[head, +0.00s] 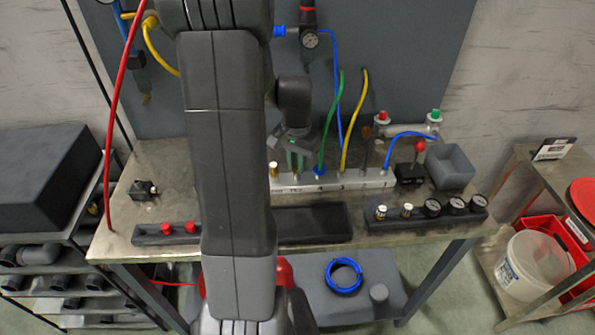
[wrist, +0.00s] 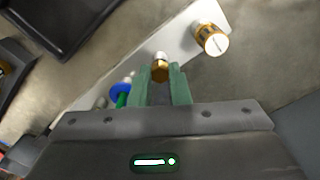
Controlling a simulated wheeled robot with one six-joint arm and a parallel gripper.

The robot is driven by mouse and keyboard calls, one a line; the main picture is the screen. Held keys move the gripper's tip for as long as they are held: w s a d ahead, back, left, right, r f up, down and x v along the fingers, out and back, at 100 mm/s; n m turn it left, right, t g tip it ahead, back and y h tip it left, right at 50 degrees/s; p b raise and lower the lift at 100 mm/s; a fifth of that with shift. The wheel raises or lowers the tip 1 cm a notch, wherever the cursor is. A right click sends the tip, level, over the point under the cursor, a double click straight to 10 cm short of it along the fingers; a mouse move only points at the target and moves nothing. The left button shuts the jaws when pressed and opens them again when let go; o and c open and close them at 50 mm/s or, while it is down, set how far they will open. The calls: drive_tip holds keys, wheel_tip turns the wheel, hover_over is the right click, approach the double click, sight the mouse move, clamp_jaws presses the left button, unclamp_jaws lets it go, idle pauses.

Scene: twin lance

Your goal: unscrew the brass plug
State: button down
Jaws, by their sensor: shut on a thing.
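In the wrist view, my gripper (wrist: 163,85) has its two green fingers closed around a small brass plug (wrist: 160,69). The plug sits at the pale manifold block (wrist: 180,50); I cannot tell how far its thread is engaged. In the head view, my gripper (head: 295,150) is above the left part of the manifold block (head: 345,181), pointing down, and hides the plug. A second brass fitting with a pale top (wrist: 211,39) stands beside the held one; in the head view this fitting (head: 273,170) is just left of my gripper.
A blue collar with a green tube (wrist: 121,94) is close beside my fingers. Green (head: 330,120) and yellow (head: 354,120) hoses rise right of my gripper. A black valve with a red knob (head: 411,172) and a grey bin (head: 451,166) stand at the right. A dark tray (head: 312,223) lies in front.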

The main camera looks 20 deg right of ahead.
drive_tip(key=n, duration=0.4)
drive_tip(key=shift+w+d+r, duration=0.1)
drive_tip(key=shift+w+r, duration=0.1)
drive_tip(key=n, duration=0.3)
drive_tip(key=shift+n, duration=0.4)
drive_tip(key=n, duration=0.6)
drive_tip(key=shift+n, duration=0.3)
drive_tip(key=shift+r+p, duration=0.5)
drive_tip(key=shift+r, duration=0.05)
drive_tip(key=shift+s+r+p, duration=0.1)
drive_tip(key=shift+r+p, duration=1.1)
drive_tip(key=shift+r, duration=0.35)
